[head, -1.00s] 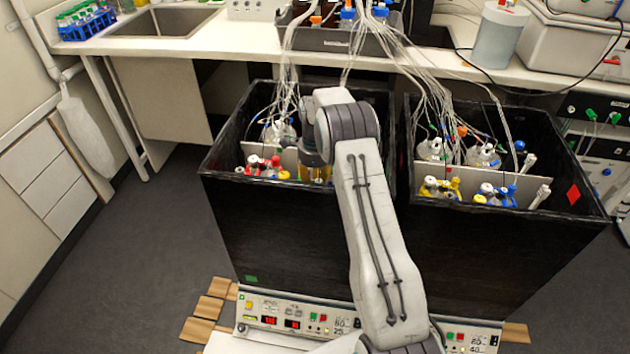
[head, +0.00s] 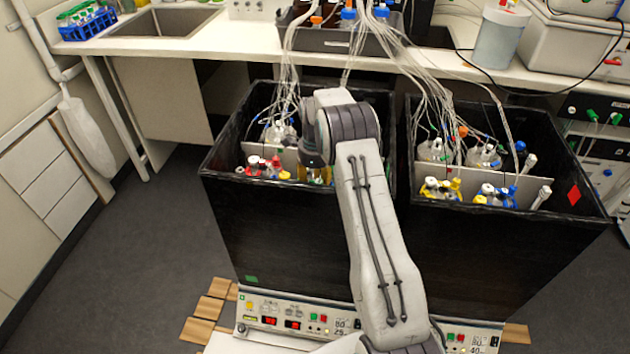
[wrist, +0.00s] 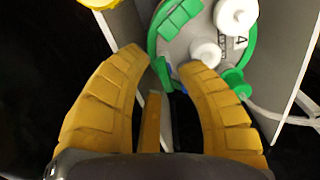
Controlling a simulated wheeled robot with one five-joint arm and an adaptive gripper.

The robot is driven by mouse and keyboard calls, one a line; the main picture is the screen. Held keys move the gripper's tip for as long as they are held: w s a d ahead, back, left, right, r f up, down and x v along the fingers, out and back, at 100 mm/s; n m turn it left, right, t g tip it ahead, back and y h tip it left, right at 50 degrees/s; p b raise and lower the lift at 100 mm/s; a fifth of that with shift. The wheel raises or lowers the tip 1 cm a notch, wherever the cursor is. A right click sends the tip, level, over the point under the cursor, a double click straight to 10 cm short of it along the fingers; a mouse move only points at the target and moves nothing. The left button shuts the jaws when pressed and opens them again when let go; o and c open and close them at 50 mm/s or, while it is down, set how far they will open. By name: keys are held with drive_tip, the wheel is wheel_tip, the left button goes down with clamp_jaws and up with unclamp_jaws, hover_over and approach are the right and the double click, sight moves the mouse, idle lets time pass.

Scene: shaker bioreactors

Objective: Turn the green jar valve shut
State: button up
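The green jar top (wrist: 190,38) shows at the upper middle of the wrist view, a grey lid with a green rim, green clamp pieces and white caps. A small green lever-like piece (wrist: 162,74) sticks out at its lower left, between my fingertips. Another green fitting (wrist: 236,82) is at its lower right. I cannot tell for sure which piece is the valve. My gripper (wrist: 163,66) is open, its yellow fingers apart at the jar's near edge. In the head view my gripper (head: 315,174) is down in the left black box, and my arm hides the jar.
The left black box (head: 290,240) and right black box (head: 490,260) hold several capped jars and tubes. Light divider panels (wrist: 298,60) stand close beside the green jar. A yellow cap (wrist: 98,3) is at the upper left. Bundles of tubing (head: 425,75) hang from the bench.

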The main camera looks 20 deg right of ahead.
drive_tip(key=shift+o, duration=0.8)
wheel_tip(320, 180, up, 12)
idle(0.6)
